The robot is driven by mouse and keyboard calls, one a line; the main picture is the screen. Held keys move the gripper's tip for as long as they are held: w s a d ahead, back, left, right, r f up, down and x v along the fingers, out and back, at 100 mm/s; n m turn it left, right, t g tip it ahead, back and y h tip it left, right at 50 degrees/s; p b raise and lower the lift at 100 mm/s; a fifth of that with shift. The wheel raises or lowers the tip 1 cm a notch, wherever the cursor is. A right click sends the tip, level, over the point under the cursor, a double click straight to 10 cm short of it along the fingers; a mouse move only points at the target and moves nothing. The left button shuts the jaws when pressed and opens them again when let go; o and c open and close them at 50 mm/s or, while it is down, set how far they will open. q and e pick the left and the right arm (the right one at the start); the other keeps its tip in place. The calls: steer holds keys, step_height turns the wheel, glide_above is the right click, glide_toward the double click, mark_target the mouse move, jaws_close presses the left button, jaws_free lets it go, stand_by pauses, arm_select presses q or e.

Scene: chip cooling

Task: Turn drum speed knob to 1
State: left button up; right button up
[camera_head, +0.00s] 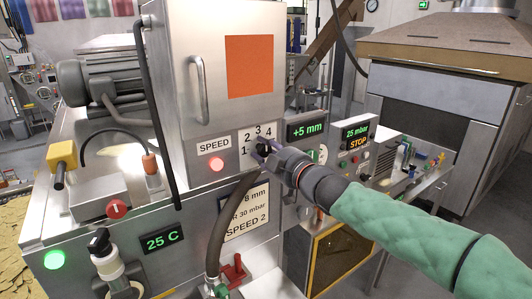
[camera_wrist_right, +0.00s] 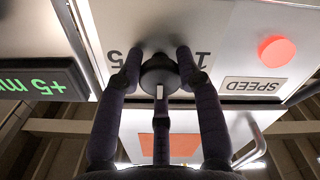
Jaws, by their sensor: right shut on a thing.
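The drum speed knob (camera_wrist_right: 158,72) is a dark round knob on a white dial plate (camera_head: 245,138) marked with numbers, beside a SPEED label (camera_head: 214,146). My right gripper (camera_head: 262,149) is at the dial, its purple fingers shut around the knob; the wrist view shows them (camera_wrist_right: 160,62) on both sides of it. In that upside-down view, a pale mark on the knob points straight down, toward the 3 side of the dial. The 1 and 5 show beside the fingertips. In the head view the gripper mostly hides the knob. My left gripper is out of view.
A red light (camera_head: 217,164) sits below the SPEED label. A +5 mm display (camera_head: 307,130) is right of the dial. A hose (camera_head: 228,215) hangs in front of a sign (camera_head: 246,212) reading SPEED 2. A door handle (camera_head: 199,88) juts out above left.

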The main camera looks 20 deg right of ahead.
steer(key=shift+r, duration=0.3)
steer(key=o, duration=1.2)
steer(key=shift+c, duration=0.2)
steer(key=shift+a+f, duration=0.1)
steer(key=shift+f, duration=0.05)
steer(key=v, duration=1.2)
